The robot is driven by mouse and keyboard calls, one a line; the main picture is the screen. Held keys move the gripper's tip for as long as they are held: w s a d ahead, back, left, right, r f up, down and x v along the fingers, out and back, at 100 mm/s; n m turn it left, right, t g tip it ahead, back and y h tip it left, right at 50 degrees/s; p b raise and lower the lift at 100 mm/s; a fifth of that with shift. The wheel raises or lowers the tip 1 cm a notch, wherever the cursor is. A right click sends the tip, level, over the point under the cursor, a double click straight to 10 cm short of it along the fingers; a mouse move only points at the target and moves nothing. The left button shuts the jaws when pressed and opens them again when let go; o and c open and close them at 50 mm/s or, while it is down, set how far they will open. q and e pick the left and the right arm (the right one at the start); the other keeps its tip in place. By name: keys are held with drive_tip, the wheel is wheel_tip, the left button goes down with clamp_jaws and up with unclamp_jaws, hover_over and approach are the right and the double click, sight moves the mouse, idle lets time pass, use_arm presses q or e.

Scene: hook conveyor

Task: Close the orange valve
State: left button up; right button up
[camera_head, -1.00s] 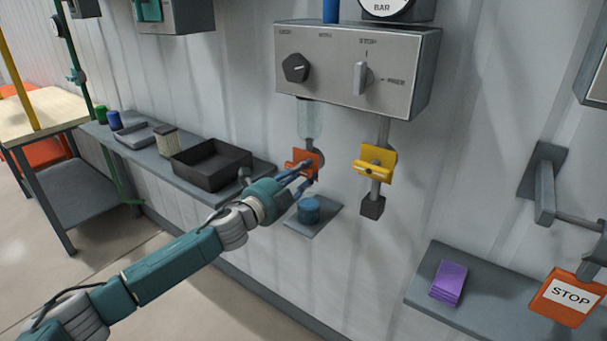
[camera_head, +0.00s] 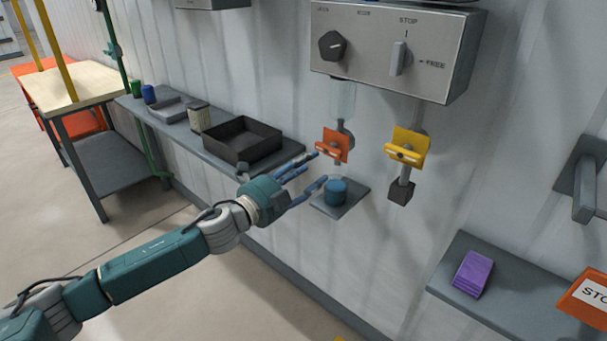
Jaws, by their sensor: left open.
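The orange valve (camera_head: 333,146) is on the wall below the grey control box, under a clear cylinder (camera_head: 341,100). Its handle lies roughly crosswise, slightly tilted. My left gripper (camera_head: 318,168) is open, with its blue fingers spread just left of and below the orange valve. It looks empty and apart from the valve. My right gripper is not in view.
A yellow valve (camera_head: 407,149) is just right of the orange one. A blue cylinder (camera_head: 336,190) stands on a small shelf below. A black tray (camera_head: 242,141) lies on the long shelf at left. The grey control box (camera_head: 392,52) hangs above. A purple stack (camera_head: 473,274) lies at lower right.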

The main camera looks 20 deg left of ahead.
use_arm(q)
drive_tip(key=shift+v, duration=1.1)
drive_tip(key=shift+f, duration=0.1)
